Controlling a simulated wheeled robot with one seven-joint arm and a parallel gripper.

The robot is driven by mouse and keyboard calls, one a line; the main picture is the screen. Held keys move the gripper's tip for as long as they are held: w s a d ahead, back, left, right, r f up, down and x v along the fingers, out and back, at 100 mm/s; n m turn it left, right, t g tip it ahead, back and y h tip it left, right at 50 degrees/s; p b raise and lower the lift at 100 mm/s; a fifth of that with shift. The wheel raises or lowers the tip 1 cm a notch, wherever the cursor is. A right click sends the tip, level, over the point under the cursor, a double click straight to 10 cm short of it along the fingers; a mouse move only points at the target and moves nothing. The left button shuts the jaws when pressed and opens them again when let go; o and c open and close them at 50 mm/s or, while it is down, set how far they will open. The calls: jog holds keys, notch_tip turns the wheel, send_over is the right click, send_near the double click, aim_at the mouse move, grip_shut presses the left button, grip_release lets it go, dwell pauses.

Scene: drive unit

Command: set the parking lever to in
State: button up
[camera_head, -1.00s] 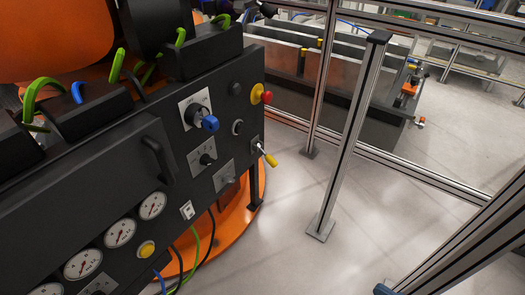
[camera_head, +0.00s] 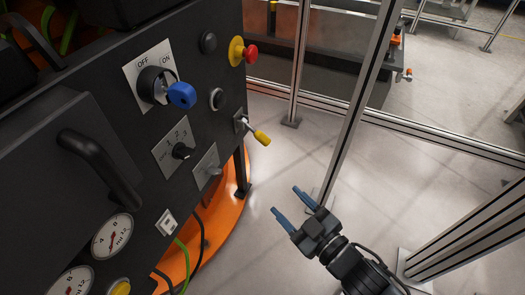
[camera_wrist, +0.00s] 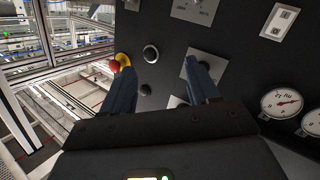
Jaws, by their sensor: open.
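A lever with a yellow tip (camera_head: 261,137) sticks out to the right and slightly down from a small plate at the right edge of the black panel (camera_head: 95,120) in the head view. I cannot read its label. My gripper (camera_head: 287,202) is open and empty, below and to the right of the lever and apart from it. In the wrist view my two blue-grey fingers (camera_wrist: 157,66) spread in front of the panel. I cannot make out the lever there, and the fingers cover part of the panel.
Near the lever are a red button (camera_head: 251,54) on a yellow collar, a blue OFF/ON knob (camera_head: 181,95), a small rotary switch (camera_head: 182,151) and a black handle (camera_head: 95,163). A metal post (camera_head: 357,100) stands behind my gripper. Floor shows between panel and fence.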

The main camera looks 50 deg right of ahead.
jog(key=w+d+f+h+b, duration=0.1)
jog(key=w+d+f+b, duration=0.35)
jog(key=w+f, duration=0.3)
jog(key=n+h+b, duration=0.2)
jog(key=b, duration=0.4)
send_near(264, 142)
jog(key=x, duration=0.4)
jog(key=shift+t, duration=0.3)
jog(key=shift+b+x, duration=0.75)
jog(key=shift+x, duration=3.05)
jog(key=shift+f, duration=0.1)
jog(key=shift+c, duration=0.2)
grip_shut()
